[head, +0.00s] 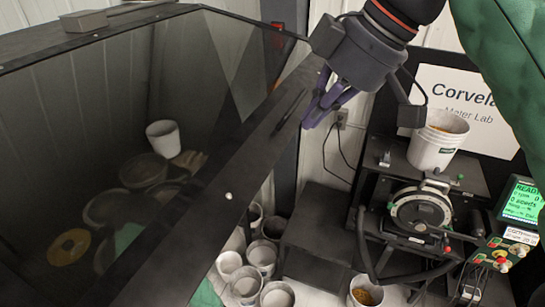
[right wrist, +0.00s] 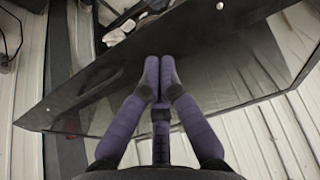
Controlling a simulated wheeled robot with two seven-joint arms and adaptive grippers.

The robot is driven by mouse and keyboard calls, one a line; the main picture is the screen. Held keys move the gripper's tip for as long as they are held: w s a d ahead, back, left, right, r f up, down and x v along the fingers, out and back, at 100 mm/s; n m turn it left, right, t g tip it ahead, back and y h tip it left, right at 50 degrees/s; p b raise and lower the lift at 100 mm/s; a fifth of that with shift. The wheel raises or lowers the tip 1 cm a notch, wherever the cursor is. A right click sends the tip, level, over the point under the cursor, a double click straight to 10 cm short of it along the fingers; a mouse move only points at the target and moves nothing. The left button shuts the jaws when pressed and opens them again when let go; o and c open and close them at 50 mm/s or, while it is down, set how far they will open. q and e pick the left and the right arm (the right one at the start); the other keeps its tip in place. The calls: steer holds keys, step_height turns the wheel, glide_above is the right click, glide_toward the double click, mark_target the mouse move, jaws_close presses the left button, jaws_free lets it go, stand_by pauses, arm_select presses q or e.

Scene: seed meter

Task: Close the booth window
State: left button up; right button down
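The booth window (head: 90,100) is a large dark tinted pane in a black frame, standing tilted across the left of the head view. A slim black handle (head: 291,107) shows on its right frame edge. My right gripper (head: 312,122) is just to the right of that handle, purple fingers pointing down. In the right wrist view its fingertips (right wrist: 158,74) are side by side with nothing visible between them, over the dark pane (right wrist: 215,55). I cannot tell whether they touch the frame. My left gripper is not in view.
Through the pane I see a white cup (head: 163,138) and several dishes. Below the frame are several white buckets (head: 262,255) and a dark box (head: 318,235). At right stand the seed meter (head: 420,210), a white bucket (head: 437,140) and a green-lit display (head: 522,203).

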steer(key=b, duration=0.1)
glide_toward(269, 170)
steer(key=x, duration=0.5)
steer(key=shift+f, duration=0.15)
steer(key=shift+x, duration=0.95)
steer(key=shift+a, duration=0.1)
